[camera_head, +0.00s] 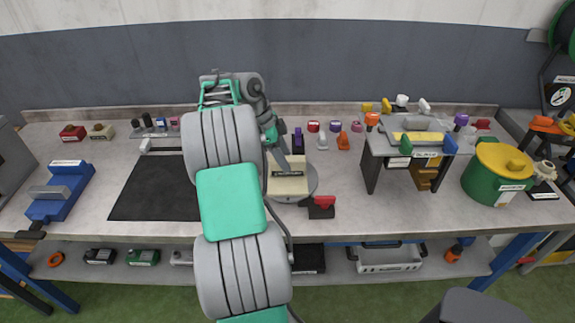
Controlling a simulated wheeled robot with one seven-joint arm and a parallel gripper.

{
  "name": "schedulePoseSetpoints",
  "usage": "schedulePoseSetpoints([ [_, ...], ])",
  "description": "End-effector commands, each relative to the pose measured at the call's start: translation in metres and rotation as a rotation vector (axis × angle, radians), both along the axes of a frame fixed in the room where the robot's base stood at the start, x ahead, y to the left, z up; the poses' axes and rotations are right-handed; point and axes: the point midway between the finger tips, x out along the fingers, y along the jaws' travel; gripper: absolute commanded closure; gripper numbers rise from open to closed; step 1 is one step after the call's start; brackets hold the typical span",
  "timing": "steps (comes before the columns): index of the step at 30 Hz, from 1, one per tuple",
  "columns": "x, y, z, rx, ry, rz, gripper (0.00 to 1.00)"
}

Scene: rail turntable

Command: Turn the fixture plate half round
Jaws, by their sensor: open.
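The fixture plate (289,183) is a cream square block with a dark label strip, set on a round grey turntable (311,182) at the middle of the bench. My arm crosses in front and hides its left side. My gripper (281,160) hangs at the plate's upper left, by its far edge. Its fingers are small and partly hidden, and I cannot tell whether they touch the plate. A red and black clamp-like piece (321,207) sits at the turntable's front right edge.
A black mat (155,190) lies left, with a blue vise (60,192) beyond it. Several small coloured parts line the back. A grey stand (372,172) and a green drum with yellow lid (497,178) stand right. Bare bench lies between turntable and stand.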

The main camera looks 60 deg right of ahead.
Motion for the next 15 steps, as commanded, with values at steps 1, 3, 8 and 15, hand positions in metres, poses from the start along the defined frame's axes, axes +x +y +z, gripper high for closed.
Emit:
schedulePoseSetpoints([
  [1, -0.004, -0.002, -0.009, 0.0, 0.001, -0.001, 0.47],
  [3, -0.007, -0.003, -0.017, 0.0, 0.001, 0.001, 0.47],
  [8, -0.009, -0.005, -0.024, -0.002, -0.001, 0.004, 0.47],
  [15, -0.008, -0.005, -0.024, -0.001, -0.001, 0.005, 0.52],
])
